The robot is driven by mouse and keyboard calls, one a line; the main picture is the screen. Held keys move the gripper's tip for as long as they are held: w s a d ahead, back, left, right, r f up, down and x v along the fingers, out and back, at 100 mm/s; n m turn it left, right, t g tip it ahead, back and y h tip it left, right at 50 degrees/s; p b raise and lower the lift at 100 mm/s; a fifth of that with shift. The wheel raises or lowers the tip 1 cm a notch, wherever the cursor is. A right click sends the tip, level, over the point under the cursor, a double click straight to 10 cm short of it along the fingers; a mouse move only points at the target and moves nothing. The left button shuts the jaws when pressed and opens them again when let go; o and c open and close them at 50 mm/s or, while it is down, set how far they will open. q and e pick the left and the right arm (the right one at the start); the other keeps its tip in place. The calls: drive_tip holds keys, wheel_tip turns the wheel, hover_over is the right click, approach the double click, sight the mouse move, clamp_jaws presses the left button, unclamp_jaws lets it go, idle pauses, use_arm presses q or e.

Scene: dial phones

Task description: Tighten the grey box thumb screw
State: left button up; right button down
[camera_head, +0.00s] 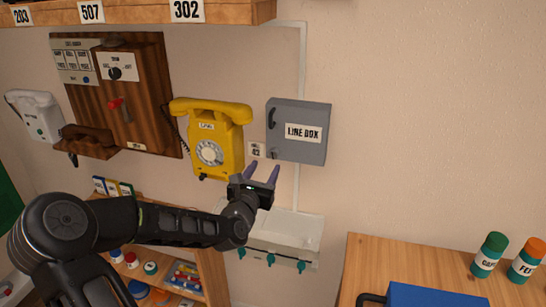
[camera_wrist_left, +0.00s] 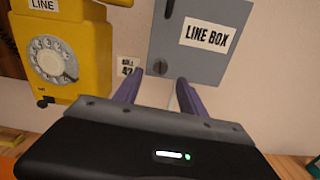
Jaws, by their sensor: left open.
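The grey box (camera_head: 318,149) hangs on the wall with a "LINE BOX" label and a dark handle at its upper left; it also shows in the left wrist view (camera_wrist_left: 223,66). A small dark round thumb screw (camera_wrist_left: 160,70) sits at the box's lower left corner in the left wrist view. My left gripper (camera_head: 263,170) is open and empty just below that corner. In the left wrist view its two purple fingers (camera_wrist_left: 158,80) point up, with the screw between their tips in the picture. I cannot tell whether they touch it. My right gripper is not in view.
A yellow dial phone (camera_head: 229,137) hangs left of the box, with a small "BELL 42" tag (camera_head: 256,150) between them. A wooden table (camera_head: 365,255) stands at the lower right. The wall right of the box is clear.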

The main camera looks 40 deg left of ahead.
sight(273, 155)
use_arm(q)
drive_tip(key=x, duration=0.6)
drive_tip(key=shift+w+a+r, duration=0.1)
drive_tip(key=shift+w, duration=0.15)
drive_tip(key=shift+w+a, duration=0.2)
drive_tip(key=shift+w, duration=0.4)
clamp_jaws()
